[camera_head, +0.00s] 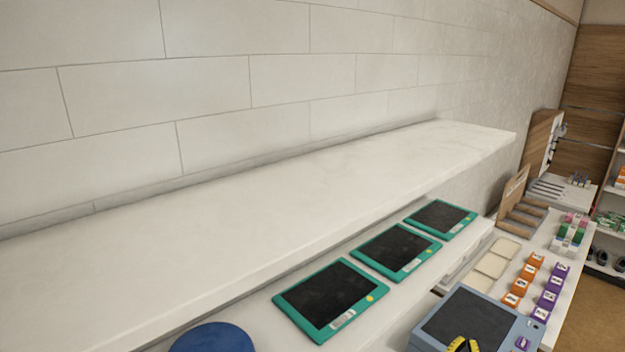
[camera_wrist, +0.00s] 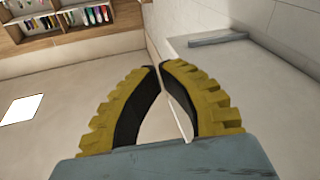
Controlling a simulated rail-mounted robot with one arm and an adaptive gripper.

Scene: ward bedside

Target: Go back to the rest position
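My gripper (camera_wrist: 160,66) has yellow ridged fingers with black inner pads. In the wrist view its fingertips come together at the middle, with nothing seen held between them. In the head view the yellow fingertips (camera_head: 466,344) just show at the bottom edge, in front of a blue-grey box with a dark top (camera_head: 478,318). The rest of the arm is out of the head view. I cannot tell the height of the fingertips above the box.
A long white shelf (camera_head: 300,220) runs along the tiled wall. Below it lie several green-framed dark panels (camera_head: 330,296) and a blue round object (camera_head: 212,338). Orange blocks (camera_head: 527,272) and purple blocks (camera_head: 552,284) stand at right. The wrist view shows a wooden rack (camera_wrist: 70,22).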

